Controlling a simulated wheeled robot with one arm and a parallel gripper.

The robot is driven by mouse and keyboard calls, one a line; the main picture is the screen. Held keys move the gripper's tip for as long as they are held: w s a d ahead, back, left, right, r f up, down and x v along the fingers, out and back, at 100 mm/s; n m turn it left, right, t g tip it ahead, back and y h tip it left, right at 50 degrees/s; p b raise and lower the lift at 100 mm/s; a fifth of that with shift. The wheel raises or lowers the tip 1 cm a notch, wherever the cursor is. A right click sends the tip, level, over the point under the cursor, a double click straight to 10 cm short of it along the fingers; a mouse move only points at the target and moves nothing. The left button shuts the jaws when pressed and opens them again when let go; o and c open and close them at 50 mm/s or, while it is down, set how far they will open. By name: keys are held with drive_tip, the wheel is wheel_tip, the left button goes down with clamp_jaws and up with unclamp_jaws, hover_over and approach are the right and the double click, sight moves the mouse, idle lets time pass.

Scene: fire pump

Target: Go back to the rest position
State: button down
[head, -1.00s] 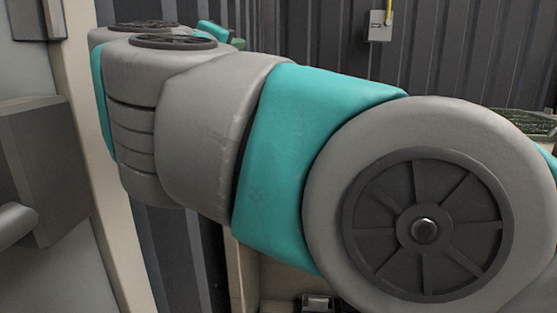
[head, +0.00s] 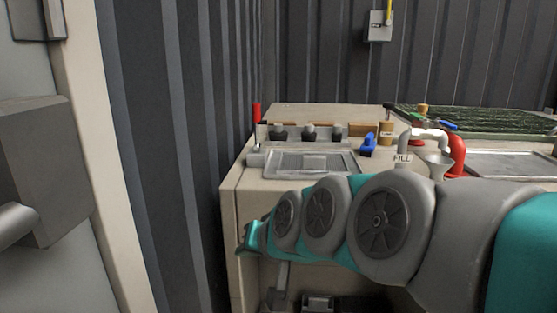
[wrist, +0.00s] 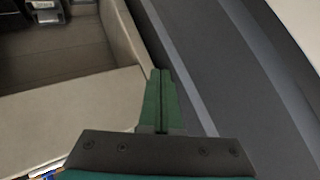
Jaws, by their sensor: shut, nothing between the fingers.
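My gripper shows in the wrist view (wrist: 160,78), with its two green fingers together and nothing between them. It points past the edge of a beige cabinet toward the dark floor or wall strip beside it. In the head view my grey and teal arm reaches from the lower right across the front of the beige cabinet (head: 237,215). The arm hides part of the cabinet's front and open lower space.
A dark corrugated wall (head: 330,50) stands behind. A grey door (head: 50,170) is at the left.

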drive_tip(key=s+d+f+g+h, duration=0.3)
drive_tip(key=s+d+f+g, duration=0.1)
drive_tip(key=s+d+f, duration=0.4)
drive_tip(key=s+d+f+g+h, duration=0.3)
drive_tip(key=s+d+f+g, duration=0.2)
drive_tip(key=s+d+f, duration=0.4)
drive_tip(key=s+d, duration=0.4)
drive_tip(key=s, duration=0.3)
drive_tip(key=shift+s+g, duration=0.3)
